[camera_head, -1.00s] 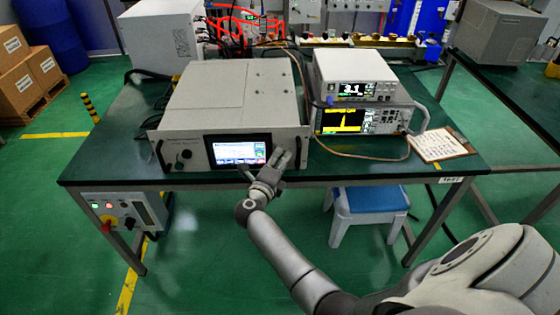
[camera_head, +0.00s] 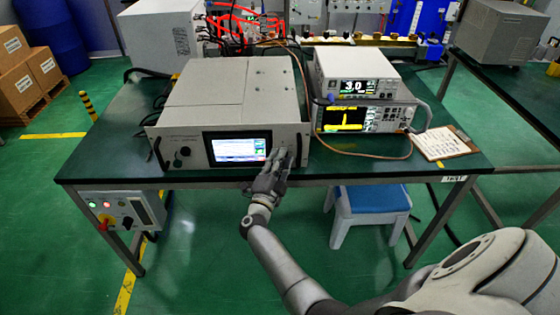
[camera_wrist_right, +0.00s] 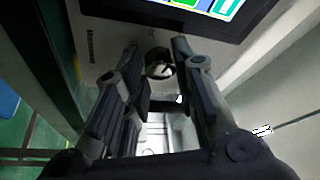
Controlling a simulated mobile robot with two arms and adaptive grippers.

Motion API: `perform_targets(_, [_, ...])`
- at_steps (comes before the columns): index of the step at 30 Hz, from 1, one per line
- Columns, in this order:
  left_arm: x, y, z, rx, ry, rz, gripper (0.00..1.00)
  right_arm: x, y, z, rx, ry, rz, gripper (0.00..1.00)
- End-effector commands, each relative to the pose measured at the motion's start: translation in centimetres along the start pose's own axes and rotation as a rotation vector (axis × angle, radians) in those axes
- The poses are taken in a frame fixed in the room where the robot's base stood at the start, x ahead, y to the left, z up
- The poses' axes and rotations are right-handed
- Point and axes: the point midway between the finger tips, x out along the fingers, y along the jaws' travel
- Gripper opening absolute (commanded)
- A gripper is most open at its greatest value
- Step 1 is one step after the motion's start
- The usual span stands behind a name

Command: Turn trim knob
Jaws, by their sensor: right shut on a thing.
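The generator (camera_head: 205,115) is a beige box with a lit screen (camera_head: 238,149) on its front panel. A small round trim knob (camera_wrist_right: 158,63) with a dark rim and shiny face shows in the right wrist view, below the screen's dark frame. My right gripper (camera_head: 283,155) is at the panel just right of the screen. In the right wrist view its two fingers (camera_wrist_right: 157,58) stand on either side of the knob, closed on it. In the head view the fingers hide the knob. My left gripper is not in view.
A white meter (camera_head: 353,75) reading about 3.0 sits on a spectrum display unit (camera_head: 365,118) right of the generator. An orange-brown cable (camera_head: 345,152) loops in front. A clipboard (camera_head: 442,145) lies at the table's right. A blue stool (camera_head: 370,200) stands below.

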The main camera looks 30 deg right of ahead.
Motion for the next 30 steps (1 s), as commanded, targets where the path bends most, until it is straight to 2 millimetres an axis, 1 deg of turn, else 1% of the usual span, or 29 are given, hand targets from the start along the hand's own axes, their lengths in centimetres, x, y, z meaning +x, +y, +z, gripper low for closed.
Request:
perform_targets(1, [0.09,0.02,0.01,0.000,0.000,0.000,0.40,-0.14,0.27,0.08,-0.015,-0.002,-0.002,0.02])
perform_targets(7, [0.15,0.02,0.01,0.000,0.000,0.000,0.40,-0.13,0.28,0.07,-0.043,-0.002,-0.014,0.02])
perform_targets(19, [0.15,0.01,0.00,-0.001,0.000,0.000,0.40,-0.12,0.28,0.06,-0.047,-0.002,-0.015,0.02])
perform_targets(20, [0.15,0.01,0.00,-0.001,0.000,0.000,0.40,-0.12,0.28,0.06,-0.047,-0.003,-0.015,0.29])
perform_targets(21, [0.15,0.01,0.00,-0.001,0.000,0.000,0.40,-0.12,0.28,0.06,-0.047,-0.002,-0.015,0.35])
perform_targets(30, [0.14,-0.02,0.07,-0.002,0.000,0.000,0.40,-0.03,0.13,0.01,-0.045,-0.001,-0.017,0.35])
